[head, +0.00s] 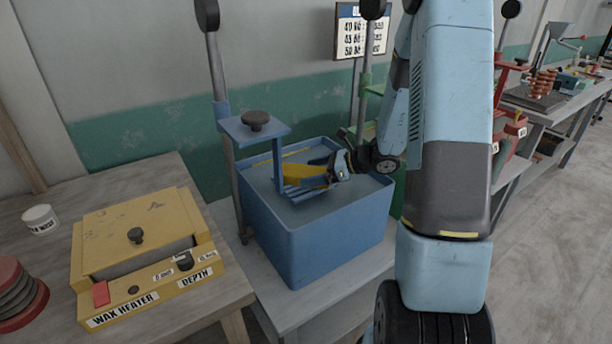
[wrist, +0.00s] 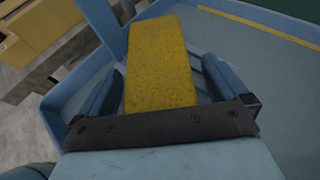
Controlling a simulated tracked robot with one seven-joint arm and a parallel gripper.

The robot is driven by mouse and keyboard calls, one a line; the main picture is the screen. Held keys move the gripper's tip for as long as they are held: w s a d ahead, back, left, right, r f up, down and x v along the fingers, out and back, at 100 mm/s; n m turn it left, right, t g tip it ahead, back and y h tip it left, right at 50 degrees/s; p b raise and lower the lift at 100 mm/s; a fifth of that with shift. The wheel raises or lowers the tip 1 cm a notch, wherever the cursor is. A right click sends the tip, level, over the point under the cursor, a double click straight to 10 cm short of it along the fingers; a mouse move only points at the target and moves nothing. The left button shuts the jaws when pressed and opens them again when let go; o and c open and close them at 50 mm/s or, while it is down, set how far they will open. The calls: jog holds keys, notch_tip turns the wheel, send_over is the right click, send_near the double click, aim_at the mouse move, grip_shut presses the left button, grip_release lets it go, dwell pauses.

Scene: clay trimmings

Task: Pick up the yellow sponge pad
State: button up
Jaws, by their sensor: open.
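The yellow sponge pad (wrist: 160,62) lies between the two fingers of my gripper (wrist: 160,85) in the wrist view. A narrow gap shows on each side of the pad, so the fingers are open around it. In the head view the pad (head: 305,172) is inside the blue tub, partly hidden by a blue upright bar. My gripper (head: 325,174) reaches into the tub from the right, at the pad's right end. The pad appears to rest on a slatted blue holder (head: 303,190).
The blue tub (head: 330,240) has raised walls around my gripper. A blue bracket with a dark knob (head: 256,119) stands over its left side. A yellow wax heater (head: 140,245) sits on the wooden table at left, near a white cup (head: 40,219).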

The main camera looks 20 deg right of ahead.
jog(key=shift+w+a+f, duration=0.15)
jog(key=shift+a, duration=0.15)
jog(key=c, duration=1.1)
jog(key=shift+o, duration=0.2)
